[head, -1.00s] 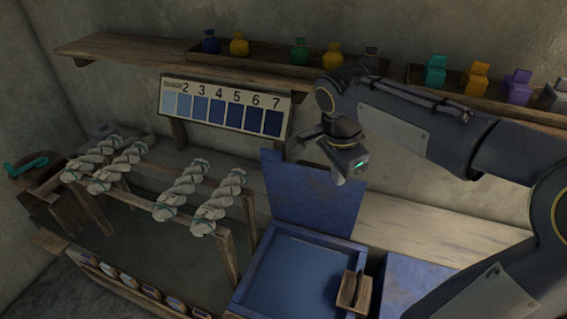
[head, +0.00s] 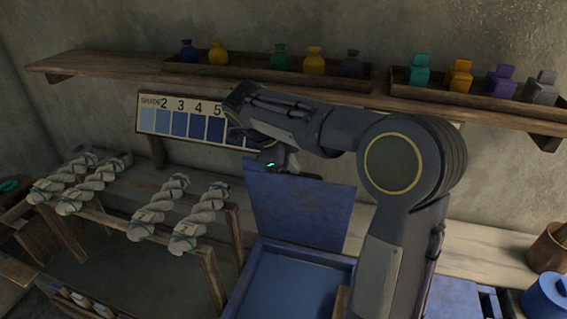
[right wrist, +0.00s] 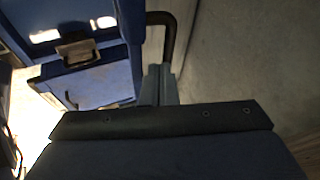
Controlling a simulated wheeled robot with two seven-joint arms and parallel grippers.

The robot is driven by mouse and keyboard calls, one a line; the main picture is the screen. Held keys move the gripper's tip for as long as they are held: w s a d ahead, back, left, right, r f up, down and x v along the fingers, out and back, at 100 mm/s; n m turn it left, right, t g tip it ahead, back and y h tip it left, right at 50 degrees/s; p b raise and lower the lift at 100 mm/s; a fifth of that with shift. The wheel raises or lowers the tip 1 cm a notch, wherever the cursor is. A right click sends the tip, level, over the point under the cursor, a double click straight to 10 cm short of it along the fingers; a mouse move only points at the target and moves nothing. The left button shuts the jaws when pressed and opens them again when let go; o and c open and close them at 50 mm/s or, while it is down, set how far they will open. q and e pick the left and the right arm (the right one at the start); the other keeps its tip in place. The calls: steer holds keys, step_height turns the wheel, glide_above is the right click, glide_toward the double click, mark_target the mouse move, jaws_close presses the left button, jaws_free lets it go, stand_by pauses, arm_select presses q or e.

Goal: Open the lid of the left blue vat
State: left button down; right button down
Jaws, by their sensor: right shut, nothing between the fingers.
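The left blue vat (head: 237,295) stands low at the middle of the head view. Its blue lid (head: 300,210) is raised, standing nearly upright at the back of the vat, and the blue inside shows. My right gripper (head: 280,166) is shut and empty by the lid's upper edge, towards its left; the arm partly hides it, and I cannot tell whether it touches the lid. In the right wrist view, blue box-like surfaces with a dark handle (right wrist: 75,49) show at upper left. My left gripper is out of view.
A rack (head: 235,225) with several twisted skeins stands left of the vat. A numbered shade board (head: 180,121) is behind. A wall shelf (head: 110,70) with bottles and jars runs above. Another blue vat (head: 462,300) is at right, partly hidden by my arm.

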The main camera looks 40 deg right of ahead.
steer(key=shift+b+x, duration=0.3)
steer(key=shift+x, duration=0.85)
steer(key=shift+w+d+r+p, duration=0.15)
steer(key=shift+d+r+p, duration=0.05)
steer(key=shift+p, duration=0.2)
steer(key=w+d+y+p, duration=0.1)
steer(key=w+d+p, duration=0.2)
steer(key=d, duration=0.3)
steer(key=shift+w+f+g+p, duration=0.2)
steer(key=shift+w+g+p, duration=0.2)
steer(key=shift+w, duration=0.45)
